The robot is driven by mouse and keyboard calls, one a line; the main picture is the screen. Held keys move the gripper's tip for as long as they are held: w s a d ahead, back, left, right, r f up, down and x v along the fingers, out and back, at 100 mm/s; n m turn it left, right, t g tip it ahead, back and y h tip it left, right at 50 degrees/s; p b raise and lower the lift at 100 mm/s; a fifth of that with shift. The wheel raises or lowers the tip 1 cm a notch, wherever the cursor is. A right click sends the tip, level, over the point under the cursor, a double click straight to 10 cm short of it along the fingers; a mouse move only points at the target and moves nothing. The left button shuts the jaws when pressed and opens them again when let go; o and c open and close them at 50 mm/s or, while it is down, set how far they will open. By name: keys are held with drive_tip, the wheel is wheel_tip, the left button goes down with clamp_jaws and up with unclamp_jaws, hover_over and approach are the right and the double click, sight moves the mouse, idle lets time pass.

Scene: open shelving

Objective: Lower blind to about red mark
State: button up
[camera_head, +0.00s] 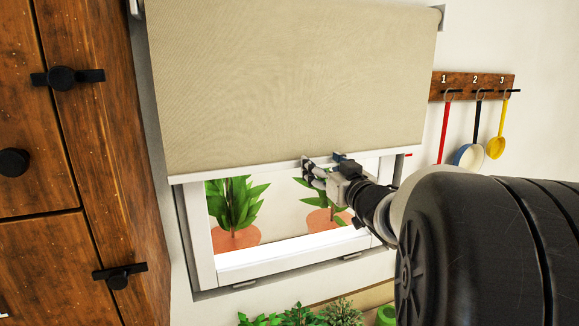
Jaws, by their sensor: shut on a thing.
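The beige roller blind (290,85) hangs over the upper part of the white-framed window. Its white bottom bar (235,172) runs slightly tilted across the picture, above the lower part of the glass. My gripper (308,168) is shut on the bottom bar, right of its middle. A small red mark (408,155) shows at the right side of the window, close to the level of the bar's right end. My arm covers part of the window frame at the lower right.
A wooden cabinet (75,240) with black handles stands at the left. A hook rack (490,84) with hanging utensils is on the right wall. Potted plants (235,235) show behind the glass, and green plants (300,314) stand below the window.

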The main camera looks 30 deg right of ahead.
drive_tip(key=c, duration=0.5)
wheel_tip(320, 180, down, 5)
drive_tip(key=b, duration=0.4)
drive_tip(key=shift+f, duration=0.1)
